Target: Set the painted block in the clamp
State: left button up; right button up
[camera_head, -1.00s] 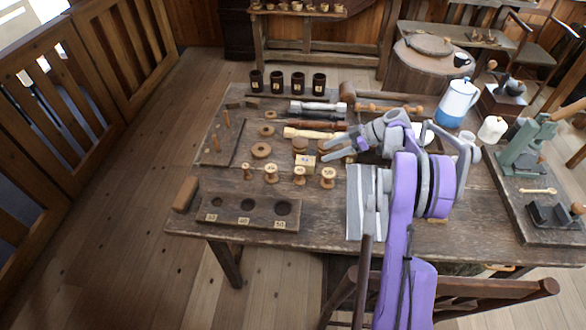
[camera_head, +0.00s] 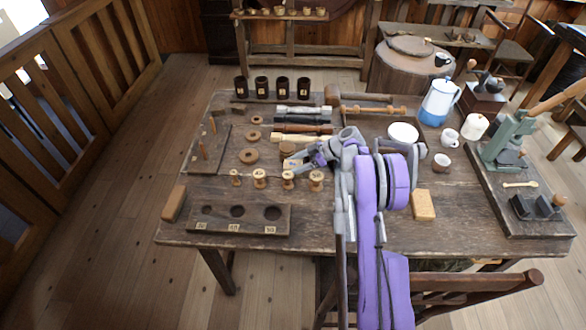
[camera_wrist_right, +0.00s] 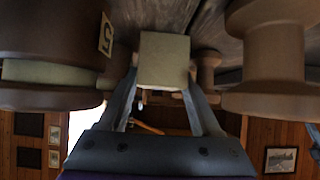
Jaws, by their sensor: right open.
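The pale block (camera_wrist_right: 163,60) shows its square face between the fingertips of my right gripper in the right wrist view. In the head view the block (camera_head: 291,165) is partly covered by the gripper. My right gripper (camera_head: 296,161) is open, its fingers on either side of the block; I cannot tell whether they touch it. A dark two-jawed clamp (camera_head: 522,207) with a round wooden knob sits on the board at the right of the table, with an empty gap between its jaws. My left gripper is not in view.
Several wooden spools (camera_head: 260,179) stand just in front of the block. A holed rack (camera_head: 238,226) lies at the front left. A tan block (camera_head: 423,205), cups, a blue-and-white pot (camera_head: 439,103) and a green press (camera_head: 508,138) stand to the right.

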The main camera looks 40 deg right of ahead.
jog(key=shift+w+a+f, duration=0.1)
jog(key=shift+a, duration=0.05)
grip_shut()
